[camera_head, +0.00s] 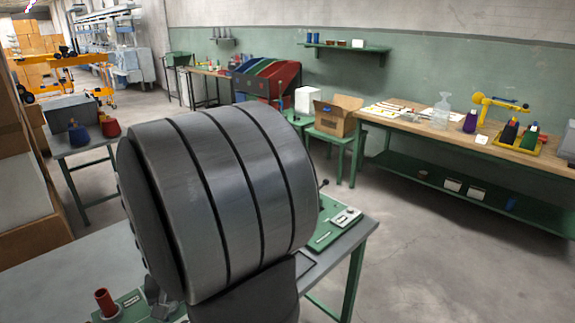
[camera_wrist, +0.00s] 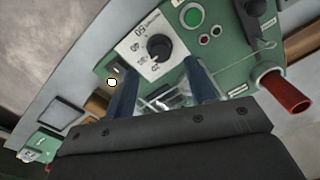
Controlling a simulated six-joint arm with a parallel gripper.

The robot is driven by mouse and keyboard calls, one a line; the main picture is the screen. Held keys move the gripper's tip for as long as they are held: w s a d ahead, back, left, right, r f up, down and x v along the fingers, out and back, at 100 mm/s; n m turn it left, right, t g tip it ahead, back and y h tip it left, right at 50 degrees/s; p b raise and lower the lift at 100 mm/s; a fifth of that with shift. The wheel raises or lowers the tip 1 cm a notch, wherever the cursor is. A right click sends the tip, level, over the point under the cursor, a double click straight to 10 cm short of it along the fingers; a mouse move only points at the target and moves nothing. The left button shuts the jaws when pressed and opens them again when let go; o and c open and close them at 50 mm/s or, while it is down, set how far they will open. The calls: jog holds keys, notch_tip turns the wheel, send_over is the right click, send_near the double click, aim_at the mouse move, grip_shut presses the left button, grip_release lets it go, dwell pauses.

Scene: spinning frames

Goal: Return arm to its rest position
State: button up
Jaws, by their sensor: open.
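My gripper (camera_wrist: 160,70) shows in the wrist view as two blue-grey fingers held apart, with nothing seen between their tips. It is over or close to a green control panel (camera_wrist: 222,52) with a white dial plate, a black knob (camera_wrist: 160,47) and a green button (camera_wrist: 193,17). I cannot tell whether the fingers touch the panel. A red cylinder (camera_wrist: 287,92) stands out from the panel at the right, clear of the fingers. In the head view my large grey arm hides most of the near bench, and the gripper cannot be made out clearly.
The near grey bench (camera_head: 60,275) carries green panels and a red upright cylinder (camera_head: 105,301). A side table (camera_head: 80,145) with coloured cones stands at left. Open floor (camera_head: 420,240) lies at right.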

jog(key=shift+r, duration=1)
